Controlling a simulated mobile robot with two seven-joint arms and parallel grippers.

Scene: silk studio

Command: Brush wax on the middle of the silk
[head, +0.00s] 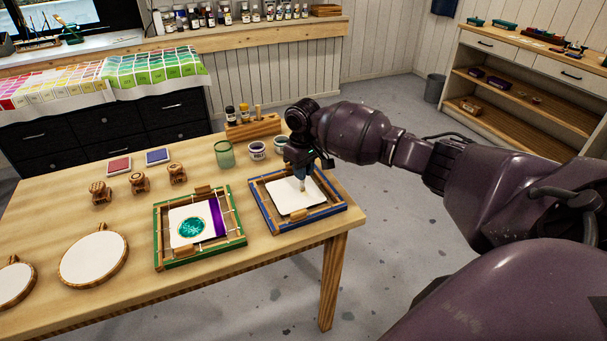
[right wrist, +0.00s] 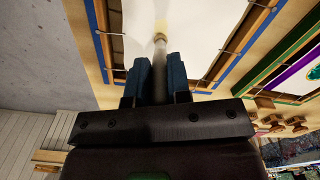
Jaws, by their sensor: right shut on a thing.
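A white silk (head: 287,202) is stretched in a wooden frame with blue edges (head: 318,217) at the table's right end. It shows no marks that I can make out. My right gripper (head: 302,172) is over this silk, shut on a slim brush (head: 302,185) that points down at it. In the right wrist view the brush (right wrist: 160,45) stands between the two fingers (right wrist: 158,75), its pale tip over the white silk (right wrist: 195,30). I cannot tell whether the tip touches. My left gripper is out of view.
A green-edged frame (head: 241,240) holds silk with a teal spot and purple stripe. Behind are a green glass jar (head: 224,155), small pots (head: 257,151) and a wooden block with bottles (head: 252,128). Wooden stamps (head: 139,183) and round hoops (head: 93,258) are at left.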

